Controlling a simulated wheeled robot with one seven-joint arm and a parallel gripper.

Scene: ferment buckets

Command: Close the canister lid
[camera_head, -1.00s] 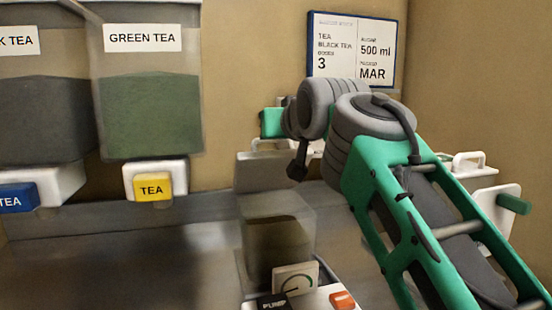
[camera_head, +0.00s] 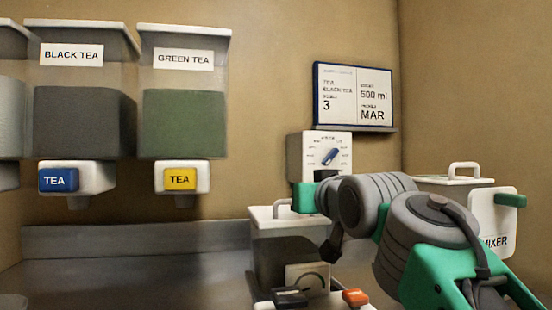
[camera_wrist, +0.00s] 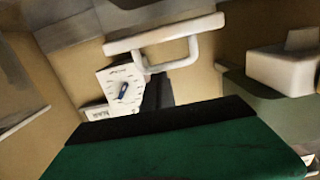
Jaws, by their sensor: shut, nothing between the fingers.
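The canister (camera_head: 283,262), a clear box with dark contents, stands at bottom centre in the head view. Its white lid (camera_head: 268,222) with a loop handle (camera_head: 282,207) lies about flat across the top; I cannot tell if a gap remains. In the wrist view, a white slab with a loop handle (camera_wrist: 166,62), apparently this lid, shows just beyond my gripper. My gripper (camera_wrist: 150,122) appears as a green body with a black front edge, shut and empty. In the head view my gripper (camera_head: 302,198) is close beside the lid handle; contact is unclear.
A white dial unit (camera_head: 325,146) stands behind the lid, below a wall sign (camera_head: 353,97). A white mixer (camera_head: 492,222) with a green handle is at right. Tea dispensers (camera_head: 182,125) hang at left. Black and orange buttons (camera_head: 355,298) sit in front of the canister.

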